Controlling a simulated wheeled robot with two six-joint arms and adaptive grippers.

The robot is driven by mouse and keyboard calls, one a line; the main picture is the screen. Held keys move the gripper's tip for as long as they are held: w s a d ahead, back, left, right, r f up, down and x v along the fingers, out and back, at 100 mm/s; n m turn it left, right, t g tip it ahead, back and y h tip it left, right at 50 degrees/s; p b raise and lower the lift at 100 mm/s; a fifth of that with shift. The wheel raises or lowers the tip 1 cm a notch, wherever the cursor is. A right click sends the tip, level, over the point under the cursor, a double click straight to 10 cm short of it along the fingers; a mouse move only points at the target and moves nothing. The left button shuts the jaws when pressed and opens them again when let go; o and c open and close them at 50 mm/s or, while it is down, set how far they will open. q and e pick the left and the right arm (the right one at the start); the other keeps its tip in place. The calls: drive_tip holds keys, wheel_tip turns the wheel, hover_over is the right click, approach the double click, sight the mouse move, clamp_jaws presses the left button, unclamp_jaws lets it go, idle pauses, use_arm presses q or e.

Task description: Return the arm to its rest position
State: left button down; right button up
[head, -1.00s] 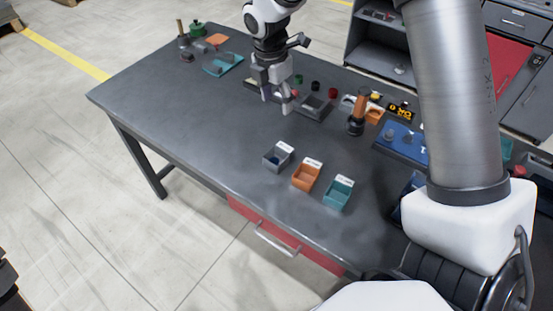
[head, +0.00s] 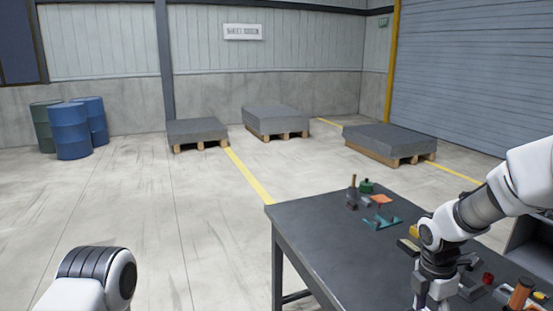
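My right arm comes in from the right in the head view. Its gripper (head: 432,300) hangs over the dark work table (head: 310,235) near the bottom edge. Two fingers show with a gap between them and nothing visible in it; the tips are cut off by the frame. A white and black joint of my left arm (head: 95,280) shows at the bottom left, and the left gripper is out of view.
On the table's far corner lie a green part (head: 366,186), an orange piece (head: 381,199) and a teal holder (head: 382,222). A red part (head: 488,279) and an orange handle (head: 520,292) lie at right. Blue barrels (head: 70,130) and slabs on pallets (head: 275,120) stand far back.

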drive_tip(key=s+f+g, duration=0.3)
drive_tip(key=s+f, duration=0.1)
drive_tip(key=f, duration=0.6)
drive_tip(key=s+a+f+m+y, duration=0.1)
drive_tip(key=s+a+f+m, duration=0.1)
drive_tip(key=s+f+m, duration=0.55)
drive_tip(key=s+a+f+m, duration=0.25)
drive_tip(key=s+f, duration=0.25)
drive_tip(key=s, duration=0.6)
drive_tip(key=s+a+f+m+y, duration=0.1)
drive_tip(key=s+a+f+m, duration=0.1)
drive_tip(key=s+f+m, duration=0.5)
drive_tip(key=w+m+t, duration=0.1)
drive_tip(key=w+r+m+t, duration=0.1)
drive_tip(key=w+m+t, duration=0.1)
drive_tip(key=shift+w+m+h, duration=0.2)
drive_tip(key=shift+m+h, duration=0.1)
